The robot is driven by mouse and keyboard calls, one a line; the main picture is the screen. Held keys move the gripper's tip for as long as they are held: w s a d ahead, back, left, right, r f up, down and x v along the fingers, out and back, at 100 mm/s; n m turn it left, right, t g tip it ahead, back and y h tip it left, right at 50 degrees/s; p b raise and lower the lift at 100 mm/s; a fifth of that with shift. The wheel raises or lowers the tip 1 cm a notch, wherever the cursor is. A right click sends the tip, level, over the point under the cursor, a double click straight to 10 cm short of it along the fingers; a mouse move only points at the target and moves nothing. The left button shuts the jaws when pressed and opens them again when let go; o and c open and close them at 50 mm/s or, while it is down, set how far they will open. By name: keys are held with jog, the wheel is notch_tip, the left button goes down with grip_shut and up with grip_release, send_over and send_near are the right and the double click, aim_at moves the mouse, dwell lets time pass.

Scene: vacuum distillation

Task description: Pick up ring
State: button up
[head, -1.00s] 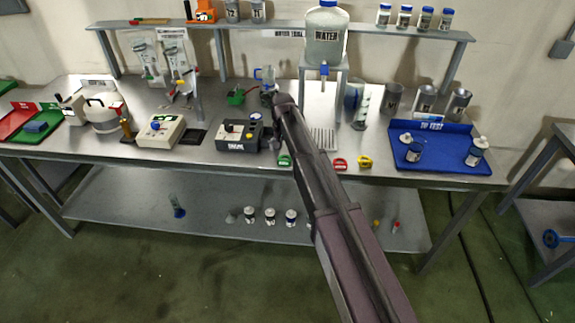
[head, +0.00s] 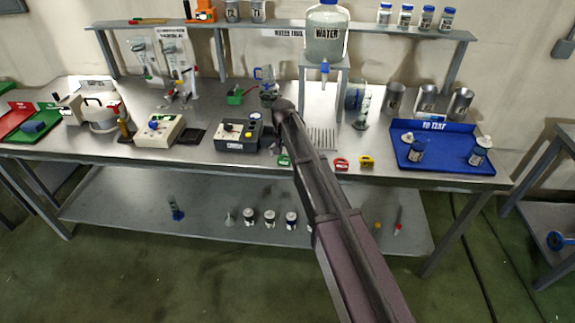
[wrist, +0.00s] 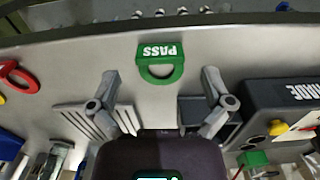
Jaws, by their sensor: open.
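Three ring-shaped tags lie near the front edge of the steel bench. The green ring, marked PASS (wrist: 160,71), is in the middle of the wrist view. In the head view the green ring (head: 284,160) shows beside my arm, which partly covers it. My gripper (wrist: 160,77) is open and empty, with one finger to each side of the green ring and a gap on both sides. The red ring (head: 341,163) lies to the right of it, and the yellow ring (head: 366,162) further right. The red ring also shows at the wrist view's left edge (wrist: 18,76). My arm hides the gripper in the head view.
A dark instrument box (head: 238,136) stands left of the green ring, close to my gripper's right side in the wrist view (wrist: 285,105). A slotted plate (head: 322,138) lies behind the rings. A blue tray (head: 462,164) with bottles is at the right. The bench's front edge is close.

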jog(key=shift+f+b, duration=0.85)
jog(key=shift+f, duration=0.3)
jog(key=c, duration=0.8)
